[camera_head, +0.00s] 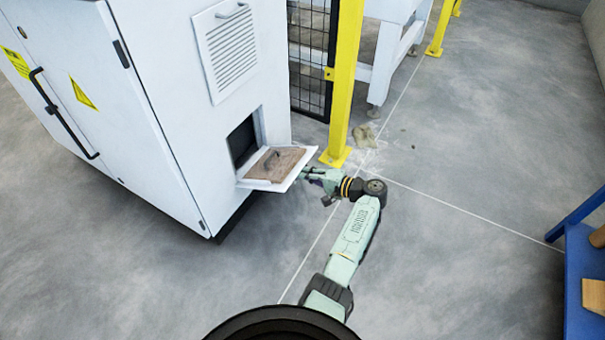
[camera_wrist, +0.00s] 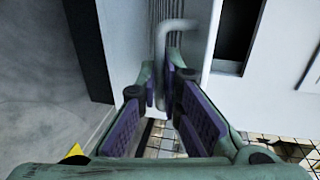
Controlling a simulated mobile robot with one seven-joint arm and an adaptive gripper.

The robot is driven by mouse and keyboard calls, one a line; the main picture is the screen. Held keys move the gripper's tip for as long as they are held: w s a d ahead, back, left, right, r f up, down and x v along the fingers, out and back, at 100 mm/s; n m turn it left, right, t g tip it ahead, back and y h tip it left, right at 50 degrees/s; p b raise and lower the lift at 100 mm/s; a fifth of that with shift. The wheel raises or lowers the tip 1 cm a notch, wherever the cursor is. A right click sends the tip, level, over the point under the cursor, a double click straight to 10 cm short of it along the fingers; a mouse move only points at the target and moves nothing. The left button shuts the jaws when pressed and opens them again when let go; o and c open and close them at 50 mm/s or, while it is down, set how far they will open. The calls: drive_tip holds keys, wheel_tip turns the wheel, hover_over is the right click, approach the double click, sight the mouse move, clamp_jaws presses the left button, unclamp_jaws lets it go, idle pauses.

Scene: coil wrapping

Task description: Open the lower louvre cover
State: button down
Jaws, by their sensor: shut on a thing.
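The lower louvre cover (camera_head: 291,176) is swung out and down from the white cabinet and lies roughly level below a dark opening (camera_head: 242,140). Its upward face is brown with a small dark handle shape on it. My gripper (camera_head: 309,174) is at the cover's outer right edge, its fingertips partly hidden by the cover. In the wrist view my gripper (camera_wrist: 163,78) is shut on a grey bar handle (camera_wrist: 178,25) on the cover's outer side. The dark opening also shows in the wrist view (camera_wrist: 236,32).
The upper louvre cover (camera_head: 230,45) is flat against the cabinet (camera_head: 160,95). A yellow post (camera_head: 344,85) and black mesh fence (camera_head: 308,55) stand close behind. A blue table (camera_head: 582,285) is at the right.

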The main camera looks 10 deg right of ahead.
drive_tip(key=shift+s+a+f+b, duration=0.1)
drive_tip(key=shift+a+f+b, duration=0.1)
drive_tip(key=shift+f, duration=0.25)
drive_tip(key=shift+a+f+b, duration=0.15)
drive_tip(key=shift+f+b, duration=0.05)
drive_tip(key=shift+f, duration=0.25)
drive_tip(key=c, duration=2)
unclamp_jaws()
drive_tip(key=shift+c, duration=0.2)
drive_tip(key=shift+o, duration=1.4)
drive_tip(key=shift+d, duration=0.15)
drive_tip(key=shift+r, duration=0.1)
drive_tip(key=shift+d, duration=0.2)
